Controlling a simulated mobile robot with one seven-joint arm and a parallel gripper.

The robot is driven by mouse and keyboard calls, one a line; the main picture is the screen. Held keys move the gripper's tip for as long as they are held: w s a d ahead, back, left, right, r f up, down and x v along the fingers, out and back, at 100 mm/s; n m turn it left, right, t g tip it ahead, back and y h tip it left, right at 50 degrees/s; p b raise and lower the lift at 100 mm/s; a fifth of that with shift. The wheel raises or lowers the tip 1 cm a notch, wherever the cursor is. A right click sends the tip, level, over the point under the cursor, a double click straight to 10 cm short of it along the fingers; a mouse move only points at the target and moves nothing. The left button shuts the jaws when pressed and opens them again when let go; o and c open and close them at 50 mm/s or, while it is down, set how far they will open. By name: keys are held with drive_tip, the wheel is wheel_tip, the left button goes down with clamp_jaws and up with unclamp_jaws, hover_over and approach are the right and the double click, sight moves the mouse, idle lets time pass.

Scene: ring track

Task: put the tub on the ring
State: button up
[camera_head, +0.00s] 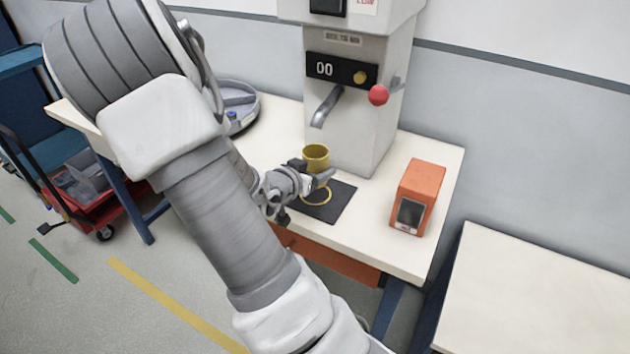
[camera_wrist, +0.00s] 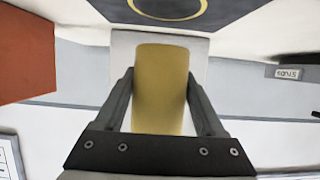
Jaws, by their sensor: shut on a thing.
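A yellow tub (camera_head: 316,155) is held upright by my gripper (camera_head: 312,178) in front of the grey machine. In the wrist view the tub (camera_wrist: 160,92) sits between the two dark fingers of my gripper (camera_wrist: 160,82), which are shut on its sides. The yellow ring (camera_head: 318,200) is marked on a dark mat (camera_head: 338,205) on the table, below the tub in the head view, partly hidden by my gripper. In the wrist view the ring (camera_wrist: 168,17) shows in part at the top edge, apart from the tub. The tub's height above the mat is hard to tell.
The grey machine (camera_head: 345,130) stands behind the mat, with a spout (camera_head: 326,106) and a red lever knob (camera_head: 378,95) overhead. An orange box (camera_head: 418,192) stands to the right. A round grey tray (camera_head: 243,117) lies left. The white tabletop (camera_head: 370,235) is clear at the front right.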

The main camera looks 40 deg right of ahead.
drive_tip(key=shift+f+b, duration=0.7)
drive_tip(key=shift+f, duration=1.3)
drive_tip(key=shift+f, duration=0.15)
drive_tip(key=o, duration=1.3)
drive_tip(key=shift+o, duration=0.2)
